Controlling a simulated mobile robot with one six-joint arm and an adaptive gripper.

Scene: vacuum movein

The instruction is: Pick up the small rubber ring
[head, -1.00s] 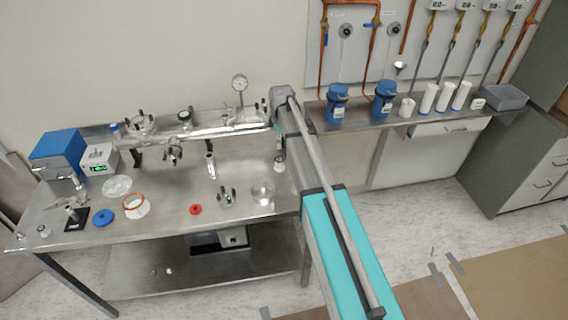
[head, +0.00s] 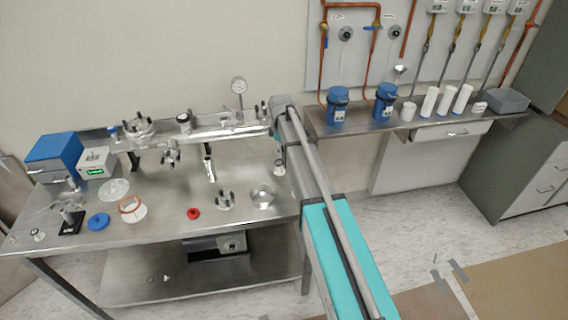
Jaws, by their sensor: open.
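An orange ring (head: 131,204) lies on a white round piece at the left front of the steel bench (head: 165,240). A small red round piece (head: 193,213) lies flat on the bench to its right. I cannot tell from here which of the two is the small rubber ring. My gripper is not visible, hidden beyond the arm links.
A blue disc (head: 98,221) and a clear disc (head: 115,188) lie beside the orange ring. A clamp (head: 224,201) and a metal dish (head: 262,196) stand to the right. A metal tube assembly (head: 230,131) runs along the back. The bench's middle is mostly clear.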

